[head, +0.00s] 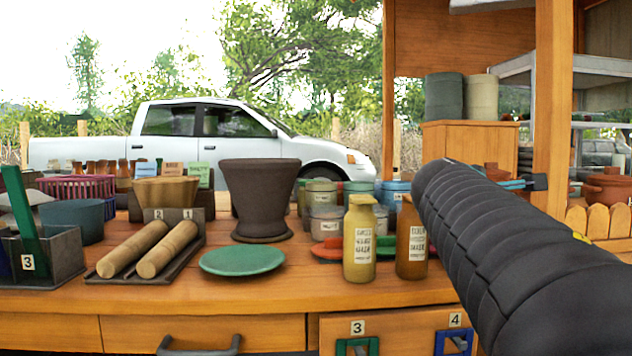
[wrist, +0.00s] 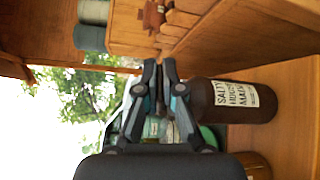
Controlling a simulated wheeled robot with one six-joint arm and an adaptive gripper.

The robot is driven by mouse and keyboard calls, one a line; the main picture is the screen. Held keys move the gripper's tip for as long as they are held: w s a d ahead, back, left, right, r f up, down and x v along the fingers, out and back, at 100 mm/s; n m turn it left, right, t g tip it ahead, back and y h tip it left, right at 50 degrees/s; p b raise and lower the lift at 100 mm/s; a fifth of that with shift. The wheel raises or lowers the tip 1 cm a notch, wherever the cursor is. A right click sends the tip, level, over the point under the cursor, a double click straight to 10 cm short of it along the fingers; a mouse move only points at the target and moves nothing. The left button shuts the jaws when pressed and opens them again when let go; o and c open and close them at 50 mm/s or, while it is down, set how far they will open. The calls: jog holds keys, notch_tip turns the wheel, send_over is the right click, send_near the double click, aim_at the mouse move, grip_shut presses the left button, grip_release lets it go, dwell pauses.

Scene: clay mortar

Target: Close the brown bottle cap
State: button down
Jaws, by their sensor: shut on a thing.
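The brown bottle (head: 411,243) stands upright on the wooden table, just right of a yellow bottle (head: 359,243), and bears a white label. In the wrist view, which is turned sideways, the brown bottle (wrist: 205,100) lies right of my gripper (wrist: 158,68) with its neck toward the fingers. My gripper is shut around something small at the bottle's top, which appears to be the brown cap. The fingers hide most of it, so I cannot tell how it sits on the neck.
A green plate (head: 242,260), a dark clay pot (head: 259,198) and two rolling pins (head: 166,249) are left of the bottles. Several lidded jars (head: 322,193) stand close behind them. A wooden post (head: 553,100) rises at the right. The table's front strip is clear.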

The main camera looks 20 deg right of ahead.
jog(key=shift+s+f+m+h, duration=0.1)
jog(key=shift+f+m+h, duration=0.25)
jog(key=shift+m, duration=0.25)
jog(key=c, duration=1.3)
grip_release()
jog(key=v, duration=1.2)
jog(key=shift+s, duration=0.2)
jog(key=shift+d+f, duration=0.1)
jog(key=shift+f, duration=0.05)
